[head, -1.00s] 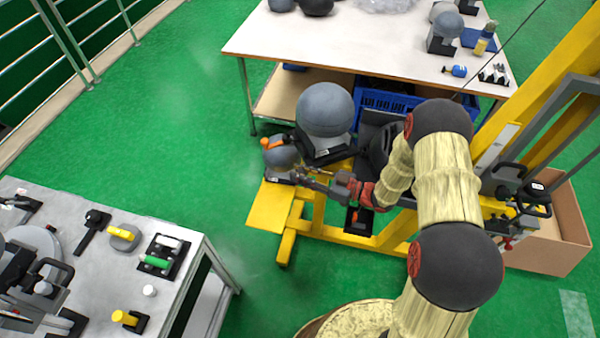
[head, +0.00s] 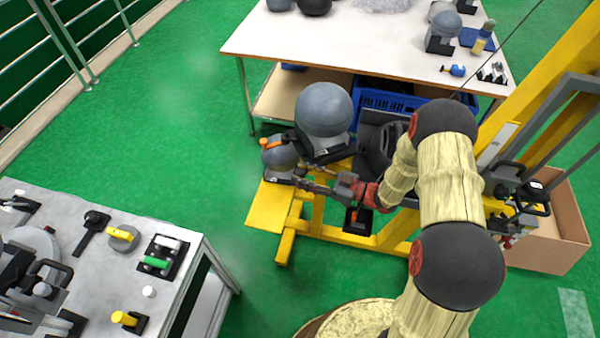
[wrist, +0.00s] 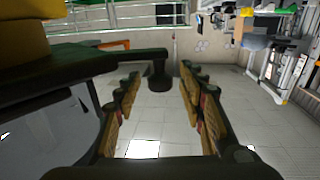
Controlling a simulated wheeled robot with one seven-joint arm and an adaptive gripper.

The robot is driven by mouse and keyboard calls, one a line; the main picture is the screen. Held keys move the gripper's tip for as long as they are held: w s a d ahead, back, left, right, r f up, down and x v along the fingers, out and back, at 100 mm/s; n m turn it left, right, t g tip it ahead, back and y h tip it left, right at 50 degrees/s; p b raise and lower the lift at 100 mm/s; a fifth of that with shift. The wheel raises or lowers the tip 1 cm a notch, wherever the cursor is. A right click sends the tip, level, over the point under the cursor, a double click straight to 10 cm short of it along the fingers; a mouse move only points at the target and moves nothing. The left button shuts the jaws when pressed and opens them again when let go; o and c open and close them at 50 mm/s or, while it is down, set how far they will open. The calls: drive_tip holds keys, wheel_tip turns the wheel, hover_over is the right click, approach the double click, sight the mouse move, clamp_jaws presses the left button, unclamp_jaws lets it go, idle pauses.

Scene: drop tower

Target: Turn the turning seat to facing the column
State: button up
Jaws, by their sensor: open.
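The turning seat, a dark seat (head: 371,135) on a yellow base frame (head: 268,208), stands in front of the table and is partly hidden by my arm. A large grey ball on a dark mount (head: 323,110) and a smaller grey ball (head: 279,157) are at its left. The yellow column (head: 535,62) rises at the right. My gripper (head: 302,178) is low at the left side of the seat, beside the smaller ball. In the wrist view my gripper (wrist: 158,78) is open, with a dark bar ending in a knob (wrist: 159,76) between its fingertips. I cannot tell whether they touch it.
A white-topped table (head: 330,45) with several small items stands behind the seat, with a blue crate (head: 375,100) below. A grey workbench (head: 60,205) is at the lower left. A cardboard box (head: 560,235) lies at the right. Green floor (head: 185,130) is clear at the left.

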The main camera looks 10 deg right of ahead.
drive_tip(key=v, duration=1)
drive_tip(key=shift+d, duration=0.35)
drive_tip(key=shift+s, duration=0.1)
drive_tip(key=c, duration=0.3)
